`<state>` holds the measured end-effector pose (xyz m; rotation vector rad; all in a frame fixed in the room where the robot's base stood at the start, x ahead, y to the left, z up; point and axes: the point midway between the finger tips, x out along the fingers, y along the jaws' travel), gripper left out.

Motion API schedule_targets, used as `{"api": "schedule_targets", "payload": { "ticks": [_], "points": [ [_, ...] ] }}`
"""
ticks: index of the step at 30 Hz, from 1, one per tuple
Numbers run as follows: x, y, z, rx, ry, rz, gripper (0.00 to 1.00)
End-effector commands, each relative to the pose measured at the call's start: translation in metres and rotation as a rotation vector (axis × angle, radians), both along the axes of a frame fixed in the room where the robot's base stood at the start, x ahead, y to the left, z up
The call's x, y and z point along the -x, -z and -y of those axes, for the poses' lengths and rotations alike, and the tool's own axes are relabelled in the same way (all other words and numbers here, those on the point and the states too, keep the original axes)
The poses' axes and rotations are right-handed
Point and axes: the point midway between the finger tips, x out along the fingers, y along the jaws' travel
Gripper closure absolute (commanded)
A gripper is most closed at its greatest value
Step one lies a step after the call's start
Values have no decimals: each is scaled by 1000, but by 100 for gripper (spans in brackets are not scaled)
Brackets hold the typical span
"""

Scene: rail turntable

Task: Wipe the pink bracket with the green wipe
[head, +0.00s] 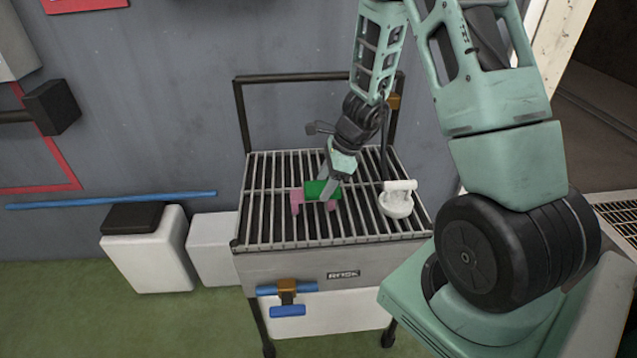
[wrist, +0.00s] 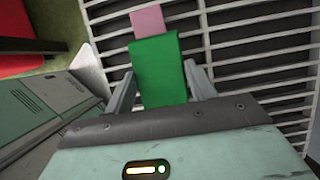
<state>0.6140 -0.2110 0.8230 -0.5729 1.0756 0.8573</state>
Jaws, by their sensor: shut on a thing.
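The green wipe (head: 322,189) is a green block between the fingers of my gripper (head: 329,184). In the wrist view the green wipe (wrist: 160,70) fills the space between the two fingertips of my gripper (wrist: 160,85). The pink bracket (head: 298,201) stands on the slatted rack, and its pink ends show on both sides below the wipe. In the wrist view a pink part of the bracket (wrist: 147,20) shows just past the wipe's far end. The wipe is over the bracket's top and hides most of it. I cannot tell whether they touch.
The slatted rack (head: 270,228) is a grey cart top with a dark rail at the back. A white round object with a handle (head: 396,203) sits right of the bracket. The rack's left side is clear. White bins (head: 150,258) stand on the floor at left.

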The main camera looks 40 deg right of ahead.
Motion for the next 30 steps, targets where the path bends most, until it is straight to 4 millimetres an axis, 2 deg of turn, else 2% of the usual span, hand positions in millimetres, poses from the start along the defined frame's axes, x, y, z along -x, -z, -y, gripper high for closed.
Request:
{"api": "schedule_targets", "payload": {
  "ticks": [5, 20, 30],
  "points": [
    [-2, 2, -5, 2, 0, -5, 63],
    [-23, 0, -41, 0, -2, -6, 63],
    [-25, -1, -43, 0, 1, -3, 63]
  ]
}}
